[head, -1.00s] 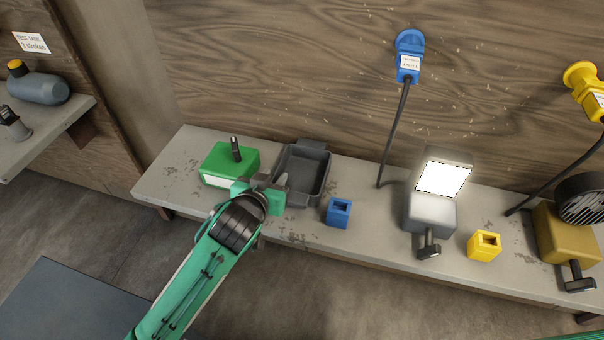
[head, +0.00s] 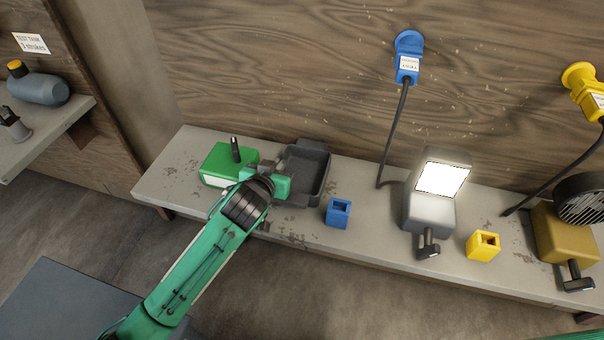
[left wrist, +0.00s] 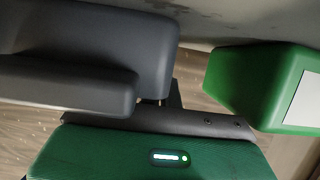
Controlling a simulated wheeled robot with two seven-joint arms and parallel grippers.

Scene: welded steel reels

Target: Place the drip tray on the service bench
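The drip tray (head: 318,172) is a dark grey open box standing on the long grey bench (head: 165,190), between a green block and a blue block. My left gripper (head: 280,185) is at the tray's near left side and overlaps it in the head view. In the left wrist view the tray (left wrist: 150,60) is close in front of the green gripper body, with a dark finger partly visible beside it. The fingertips are mostly hidden, so I cannot tell whether they close on the tray wall. My right gripper is not in view.
A green block with a black handle (head: 226,165) stands just left of my gripper. A blue socket block (head: 338,212), a lit lamp (head: 432,205) and a yellow block (head: 483,246) stand to the right. A side shelf (head: 50,130) holds a grey tank (head: 40,88).

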